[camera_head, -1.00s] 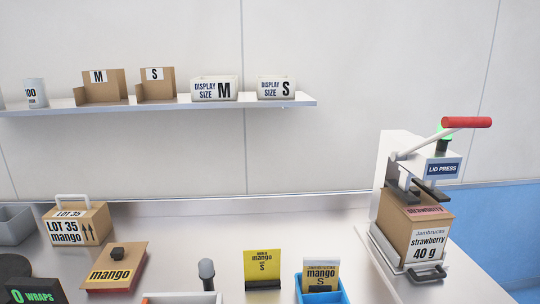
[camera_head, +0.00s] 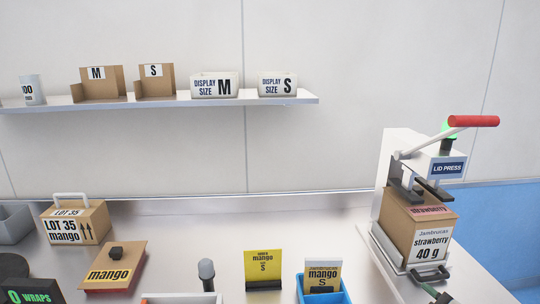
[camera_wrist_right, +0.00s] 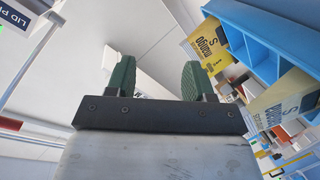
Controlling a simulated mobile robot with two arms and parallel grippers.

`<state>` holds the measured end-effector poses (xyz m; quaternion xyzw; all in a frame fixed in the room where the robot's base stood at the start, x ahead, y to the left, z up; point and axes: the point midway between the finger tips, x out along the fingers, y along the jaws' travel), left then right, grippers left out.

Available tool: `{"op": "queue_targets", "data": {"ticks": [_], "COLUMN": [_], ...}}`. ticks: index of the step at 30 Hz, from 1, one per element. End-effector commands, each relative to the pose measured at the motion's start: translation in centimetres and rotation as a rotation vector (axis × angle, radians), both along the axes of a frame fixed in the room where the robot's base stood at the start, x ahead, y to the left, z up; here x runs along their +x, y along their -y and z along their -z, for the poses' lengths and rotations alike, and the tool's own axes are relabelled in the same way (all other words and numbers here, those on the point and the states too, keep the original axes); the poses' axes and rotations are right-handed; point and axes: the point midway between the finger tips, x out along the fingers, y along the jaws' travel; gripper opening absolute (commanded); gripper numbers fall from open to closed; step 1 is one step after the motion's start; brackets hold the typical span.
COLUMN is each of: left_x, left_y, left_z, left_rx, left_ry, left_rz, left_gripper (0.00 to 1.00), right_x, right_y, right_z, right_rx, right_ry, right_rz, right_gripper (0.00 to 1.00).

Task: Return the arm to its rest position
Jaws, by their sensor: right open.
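My right gripper (camera_wrist_right: 157,80) is open in the wrist view, its two green-padded fingers apart with nothing between them. In the head view, dark tips of it (camera_head: 432,288) show at the bottom right edge, in front of the lid press (camera_head: 447,168). The rest of my right arm is out of that picture. My left gripper is not in view. The press holds a cardboard strawberry 40 g box (camera_head: 431,243) under its raised red handle (camera_head: 474,121).
A blue bin (camera_head: 343,296) with a mango pouch card stands left of the press and also shows close by in the wrist view (camera_wrist_right: 258,45). A yellow mango card (camera_head: 263,265), a mango box (camera_head: 112,272) and the LOT 35 carton (camera_head: 80,222) stand further left.

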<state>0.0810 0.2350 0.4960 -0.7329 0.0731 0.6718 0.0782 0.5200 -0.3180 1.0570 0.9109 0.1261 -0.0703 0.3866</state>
Motion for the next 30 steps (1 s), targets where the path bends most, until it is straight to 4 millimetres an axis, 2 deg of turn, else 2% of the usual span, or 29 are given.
{"op": "queue_targets", "data": {"ticks": [1, 3, 6, 12, 18, 24, 30], "left_x": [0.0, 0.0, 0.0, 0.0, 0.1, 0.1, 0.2], "left_y": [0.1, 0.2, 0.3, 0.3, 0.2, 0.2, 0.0], "left_z": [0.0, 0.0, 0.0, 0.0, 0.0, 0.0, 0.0], "left_rx": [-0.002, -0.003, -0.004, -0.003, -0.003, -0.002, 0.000], "left_ry": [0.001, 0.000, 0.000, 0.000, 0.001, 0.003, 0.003], "left_rz": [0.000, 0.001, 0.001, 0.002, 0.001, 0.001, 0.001], "left_gripper": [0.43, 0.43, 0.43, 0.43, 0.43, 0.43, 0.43], "right_x": [-2.0, -4.8, -9.2, -16.3, -21.8, -26.8, -25.5], "right_y": [-2.0, -3.9, -5.9, -8.2, -9.8, -11.2, -11.3], "right_z": [2.8, 5.8, 9.0, 12.3, 13.6, 13.9, 18.6], "right_rx": [0.070, 0.135, 0.209, 0.295, 0.354, 0.403, 0.387], "right_ry": [-0.083, -0.203, -0.380, -0.657, -0.869, -1.059, -1.080], "right_rz": [0.058, 0.148, 0.263, 0.416, 0.511, 0.585, 0.588], "right_gripper": [0.53, 0.53, 0.53, 0.53, 0.53, 0.53, 0.53]}}
